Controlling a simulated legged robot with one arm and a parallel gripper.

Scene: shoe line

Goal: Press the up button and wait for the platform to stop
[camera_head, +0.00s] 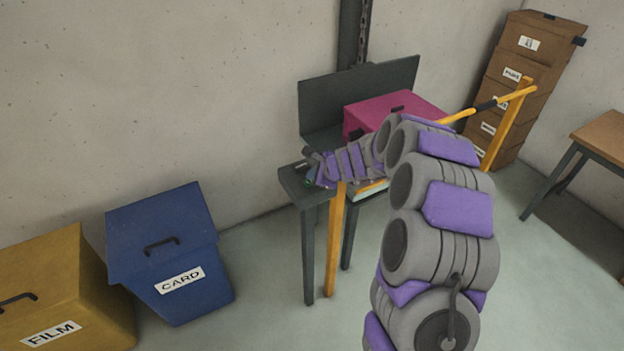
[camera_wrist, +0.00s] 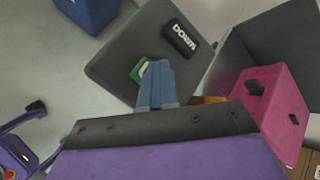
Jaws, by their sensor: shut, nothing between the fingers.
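A dark grey control stand (camera_head: 290,178) is beside the platform, left of it in the head view. In the wrist view its top (camera_wrist: 115,65) carries a green button (camera_wrist: 138,69), partly hidden by my fingers, and a black button marked DOWN (camera_wrist: 179,37). The green button's label is not readable. My gripper (camera_wrist: 157,66) is shut and empty, its fingertips at the green button's edge; I cannot tell whether they touch it. In the head view my gripper (camera_head: 311,172) is over the stand. The platform's dark back panel (camera_head: 330,105) stands behind a pink box (camera_head: 400,103).
Yellow posts and a rail (camera_head: 508,125) stand around the platform. Stacked brown boxes (camera_head: 520,75) are at the back right, with a wooden table (camera_head: 600,133) at the right. A blue CARD bin (camera_head: 165,245) and a yellow FILM bin (camera_head: 60,285) stand at the left. Floor between is clear.

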